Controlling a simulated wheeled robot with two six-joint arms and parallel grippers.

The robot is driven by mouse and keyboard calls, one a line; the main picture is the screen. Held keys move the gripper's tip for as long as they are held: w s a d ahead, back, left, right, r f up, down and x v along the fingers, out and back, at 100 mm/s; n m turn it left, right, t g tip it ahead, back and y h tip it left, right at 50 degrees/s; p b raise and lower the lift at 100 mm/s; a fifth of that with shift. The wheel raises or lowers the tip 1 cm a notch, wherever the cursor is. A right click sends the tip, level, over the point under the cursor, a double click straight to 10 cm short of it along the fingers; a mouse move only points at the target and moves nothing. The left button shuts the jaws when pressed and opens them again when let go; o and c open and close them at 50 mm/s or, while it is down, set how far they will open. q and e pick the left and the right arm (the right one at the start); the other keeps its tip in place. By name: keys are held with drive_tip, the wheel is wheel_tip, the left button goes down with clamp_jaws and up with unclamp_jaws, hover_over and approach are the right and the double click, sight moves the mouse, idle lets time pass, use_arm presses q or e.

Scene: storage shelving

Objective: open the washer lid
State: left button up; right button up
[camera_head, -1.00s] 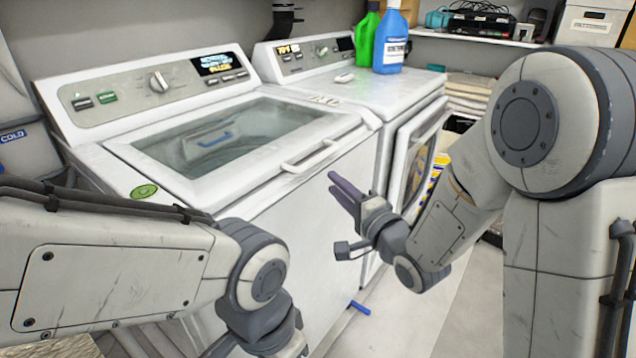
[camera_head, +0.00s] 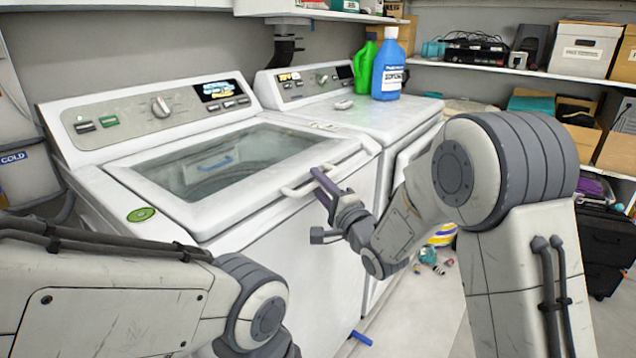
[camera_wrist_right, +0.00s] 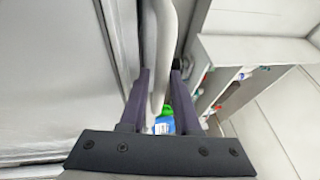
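The white washer (camera_head: 330,222) stands at left with its glass-windowed lid (camera_head: 190,214) down. The lid's white handle (camera_head: 291,192) is a raised bar at its front right. My right gripper (camera_head: 319,180) is at the right end of this handle. In the right wrist view, the purple fingers of my right gripper (camera_wrist_right: 160,88) are apart, with the handle bar (camera_wrist_right: 157,45) running between them. A gap shows at least on the right side of the bar. My left arm reaches in at lower left; its fingers are out of the picture.
A dryer (camera_head: 385,118) stands right of the washer, with a green bottle (camera_head: 364,66) and a blue bottle (camera_head: 389,70) on top. Shelves (camera_head: 480,68) with boxes line the back right. Small items lie on the floor near a yellow container.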

clamp_jaws()
idle(1.5)
